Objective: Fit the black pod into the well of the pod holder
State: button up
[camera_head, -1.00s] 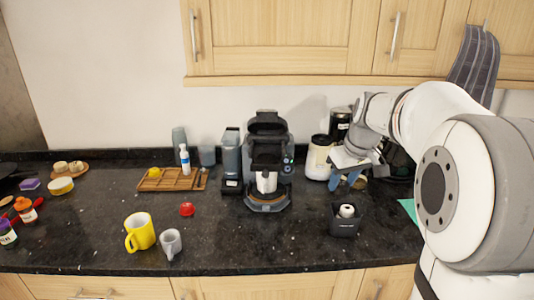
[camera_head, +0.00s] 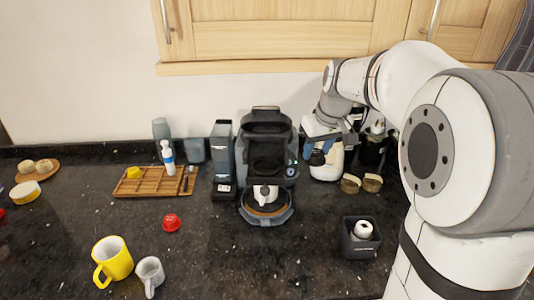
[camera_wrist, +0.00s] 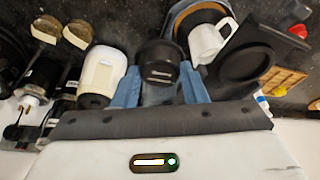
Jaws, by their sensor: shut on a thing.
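My gripper (camera_head: 316,150) has blue fingers shut on the black pod (camera_wrist: 160,64), which shows between them in the wrist view. In the head view the pod (camera_head: 317,158) is a small dark shape, partly hidden by the fingers. It is held in the air right of the coffee machine (camera_head: 246,150), in front of the cream canister. The machine's lid is raised. Its pod holder appears to be the dark round part (camera_head: 267,164) below the lid, and in the wrist view the dark ring (camera_wrist: 243,64) right of the pod. The well's inside is too dark to judge.
A white cup (camera_head: 265,193) stands on the machine's drip tray. The cream canister (camera_head: 325,170) and gold-topped pods (camera_head: 350,184) are close to my gripper. A dark bin (camera_head: 349,243) stands front right. A wooden tray (camera_head: 135,188) and mugs lie left. The counter's front middle is clear.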

jog(key=a+p, duration=0.1)
jog(key=a, duration=0.8)
jog(key=shift+a+p, duration=0.1)
jog(key=shift+p, duration=0.2)
jog(key=a+p, duration=0.1)
jog(key=a, duration=0.3)
jog(key=shift+d+f, duration=0.1)
jog(key=shift+f, duration=0.5)
jog(key=shift+d+f, duration=0.1)
jog(key=shift+f, duration=0.15)
jog(key=shift+c, duration=0.5)
jog(key=o, duration=1)
jog(key=shift+o, duration=0.2)
jog(key=shift+r, duration=0.1)
